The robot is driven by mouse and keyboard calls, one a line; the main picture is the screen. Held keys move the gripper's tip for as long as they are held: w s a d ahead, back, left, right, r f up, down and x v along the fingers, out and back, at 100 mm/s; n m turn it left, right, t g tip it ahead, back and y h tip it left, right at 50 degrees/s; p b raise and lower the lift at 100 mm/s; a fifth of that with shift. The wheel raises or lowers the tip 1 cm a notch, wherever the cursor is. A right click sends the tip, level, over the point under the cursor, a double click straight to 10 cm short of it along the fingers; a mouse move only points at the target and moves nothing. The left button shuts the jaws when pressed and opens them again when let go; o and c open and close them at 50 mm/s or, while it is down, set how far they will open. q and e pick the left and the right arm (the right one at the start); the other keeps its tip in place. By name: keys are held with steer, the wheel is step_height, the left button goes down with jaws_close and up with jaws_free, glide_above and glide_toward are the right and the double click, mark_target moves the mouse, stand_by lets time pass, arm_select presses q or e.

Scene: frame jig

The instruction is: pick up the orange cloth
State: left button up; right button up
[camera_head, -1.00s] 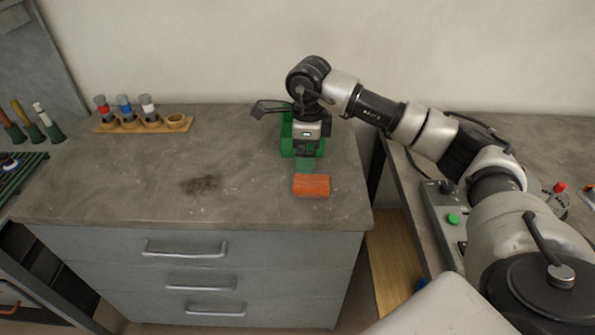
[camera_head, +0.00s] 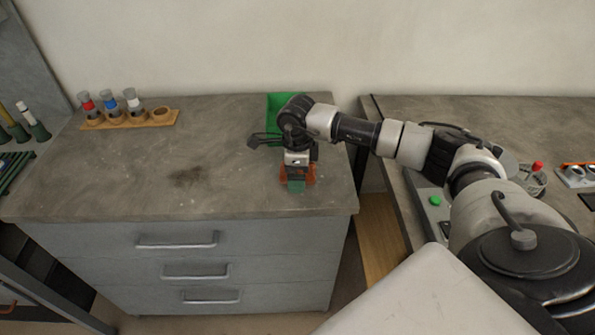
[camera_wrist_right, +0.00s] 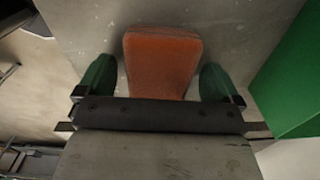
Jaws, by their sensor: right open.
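The orange cloth (camera_head: 311,174) is a small folded block on the grey cabinet top, near its front right corner. My right gripper (camera_head: 297,184) is over it and hides most of it in the head view. In the right wrist view the cloth (camera_wrist_right: 162,62) lies between the two green fingertips of my right gripper (camera_wrist_right: 157,80). The fingers are open, one on each side, with a small gap to the cloth. My left gripper is in neither view.
A green bin (camera_head: 283,102) stands behind my right gripper; its wall (camera_wrist_right: 295,85) is close to one finger in the wrist view. A wooden rack (camera_head: 131,119) with capped bottles is at the back left. A dark stain (camera_head: 188,177) marks the clear middle of the top.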

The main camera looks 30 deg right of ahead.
steer(key=c, duration=1)
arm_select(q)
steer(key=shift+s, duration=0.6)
arm_select(e)
steer(key=shift+r, duration=0.1)
steer(key=shift+r, duration=0.1)
steer(key=shift+r, duration=0.6)
step_height(320, 180, up, 3)
steer(key=shift+f+b, duration=0.1)
steer(key=shift+b, duration=0.4)
arm_select(q)
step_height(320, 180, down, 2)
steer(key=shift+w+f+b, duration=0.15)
steer(key=shift+b, duration=0.5)
arm_select(e)
steer(key=s+r, duration=0.2)
steer(key=s, duration=0.2)
steer(key=s+r, duration=0.2)
steer(key=s, duration=0.2)
steer(key=s+a+r, duration=0.1)
steer(key=s+r, duration=0.1)
steer(key=s, duration=0.1)
steer(key=shift+s+a+r, duration=0.1)
steer(key=shift+s+r, duration=0.3)
